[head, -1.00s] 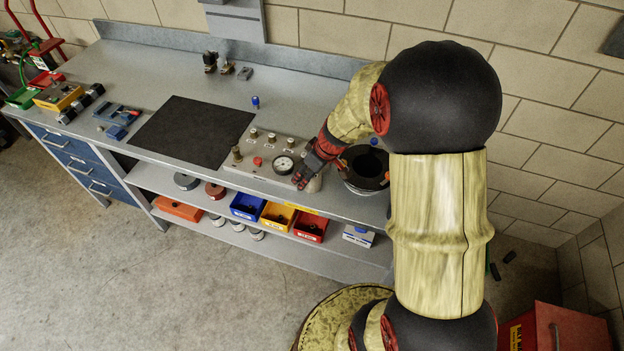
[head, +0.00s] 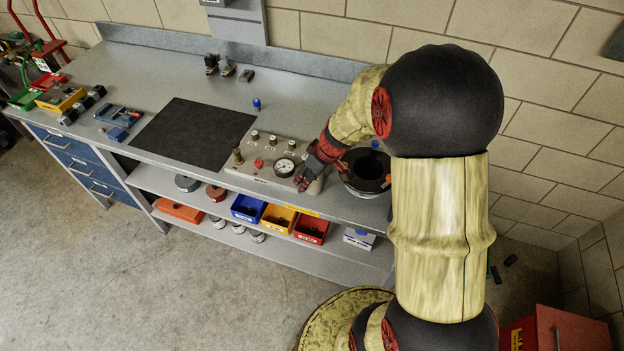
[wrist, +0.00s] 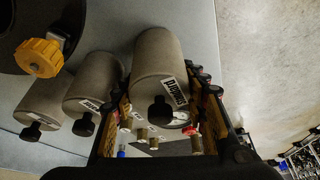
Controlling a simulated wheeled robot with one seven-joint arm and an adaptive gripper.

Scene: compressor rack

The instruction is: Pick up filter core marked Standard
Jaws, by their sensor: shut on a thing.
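A grey cylindrical filter core (wrist: 157,55) with a black knob on its end sits between my gripper's fingers in the wrist view. Its white label is seen at an angle and appears to read Standard. My gripper (wrist: 166,118) is shut on this core; in the head view the gripper (head: 303,178) is low over the bench's front edge, beside the gauge panel, and largely hides the core. Two similar cores stand to the left in the wrist view, a middle one (wrist: 97,80) and an outer one (wrist: 45,100). Their labels are too small to read.
The gauge panel (head: 262,167) with knobs is just left of my gripper. A black-rimmed round vessel (head: 352,184) stands close on the right; an orange knob (wrist: 40,57) shows in the wrist view. A black mat (head: 193,135) lies clear. Coloured bins (head: 278,217) fill the lower shelf.

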